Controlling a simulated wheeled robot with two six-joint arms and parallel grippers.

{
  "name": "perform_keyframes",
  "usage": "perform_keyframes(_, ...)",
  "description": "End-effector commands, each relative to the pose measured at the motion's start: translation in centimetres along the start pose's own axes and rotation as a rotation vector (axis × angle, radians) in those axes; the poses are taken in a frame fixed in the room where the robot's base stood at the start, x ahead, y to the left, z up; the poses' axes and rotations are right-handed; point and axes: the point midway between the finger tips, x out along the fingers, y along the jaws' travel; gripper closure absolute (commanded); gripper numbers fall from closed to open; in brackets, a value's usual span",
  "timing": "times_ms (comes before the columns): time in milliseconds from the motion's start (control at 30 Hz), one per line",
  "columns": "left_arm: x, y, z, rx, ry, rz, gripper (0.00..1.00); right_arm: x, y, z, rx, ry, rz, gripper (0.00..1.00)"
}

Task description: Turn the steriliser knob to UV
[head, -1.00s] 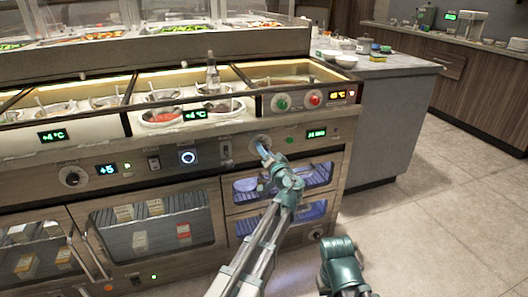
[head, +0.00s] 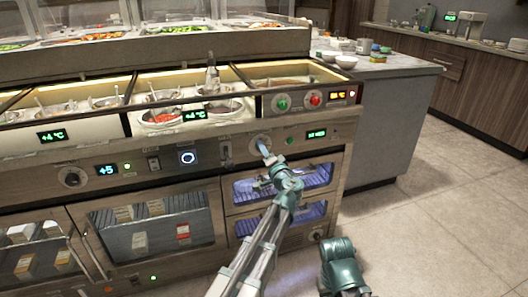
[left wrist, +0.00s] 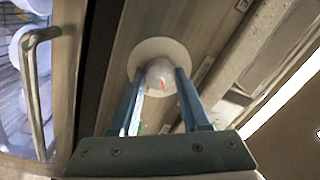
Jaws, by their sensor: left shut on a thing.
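The steriliser knob (left wrist: 162,78) sits on a pale round dial plate (left wrist: 145,50) with a small red mark showing on it in the left wrist view. My left gripper (left wrist: 164,74) is shut on the knob, with one blue finger on each side. In the head view the left gripper (head: 263,147) reaches the dial (head: 261,139) on the front panel, and its fingers partly hide it. A green-lit display (head: 316,134) is to the right of the dial; its text is too small to read. My right gripper is not in view; only part of that arm shows.
Below the panel are two purple-lit glazed drawers (head: 243,190). A green button (head: 290,141) is beside the dial. A vertical handle (left wrist: 32,90) shows at left in the wrist view. Open floor (head: 420,235) lies to the right of the counter.

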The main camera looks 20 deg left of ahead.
Motion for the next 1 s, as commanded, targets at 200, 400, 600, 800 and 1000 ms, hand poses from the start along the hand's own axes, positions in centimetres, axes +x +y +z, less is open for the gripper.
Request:
perform_keyframes(200,-0.1,0.0,0.0,-0.001,0.001,0.001,0.42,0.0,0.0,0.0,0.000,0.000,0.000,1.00)
perform_keyframes(400,0.0,0.0,0.0,-0.001,0.000,0.001,0.24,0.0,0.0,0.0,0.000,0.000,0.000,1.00)
perform_keyframes(600,-0.2,0.0,0.0,-0.001,0.001,0.001,0.24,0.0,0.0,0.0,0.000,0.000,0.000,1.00)
perform_keyframes(800,-2.6,0.0,0.1,-0.002,0.002,0.002,0.24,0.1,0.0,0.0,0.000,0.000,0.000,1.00)
perform_keyframes(1000,-7.1,0.0,0.2,-0.002,0.004,0.003,0.24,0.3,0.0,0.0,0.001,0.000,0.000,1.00)
